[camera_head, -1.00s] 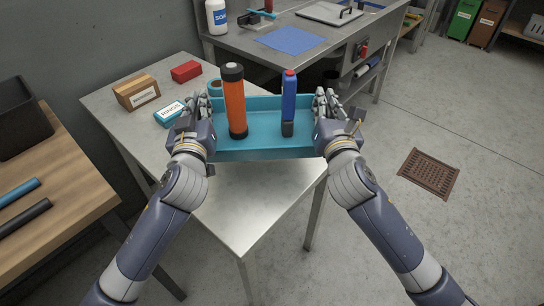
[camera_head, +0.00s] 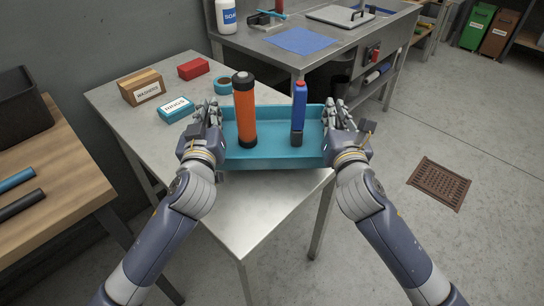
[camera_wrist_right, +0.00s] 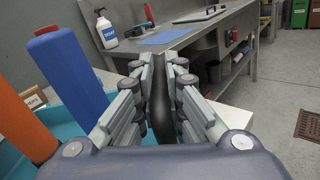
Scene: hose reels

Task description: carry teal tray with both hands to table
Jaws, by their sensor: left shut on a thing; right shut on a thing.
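The teal tray (camera_head: 275,160) is held level between my two grippers, over the front right part of the grey metal table (camera_head: 240,215). I cannot tell whether it touches the tabletop. An orange cylinder with black ends (camera_head: 245,112) and a blue bottle with a red cap (camera_head: 299,108) stand upright in it. My left gripper (camera_head: 208,118) is shut on the tray's left end. My right gripper (camera_head: 338,118) is shut on its right end. In the right wrist view the right fingers (camera_wrist_right: 165,85) close around a dark grip, with the teal tray (camera_wrist_right: 65,135) at left.
A washers box (camera_head: 141,88), a red box (camera_head: 194,68), a rings box (camera_head: 176,109) and a teal roll (camera_head: 223,86) sit at the table's back left. A steel bench (camera_head: 270,60) stands behind. A wooden bench (camera_head: 60,170) is at left. Floor at right is open around a drain grate (camera_head: 440,184).

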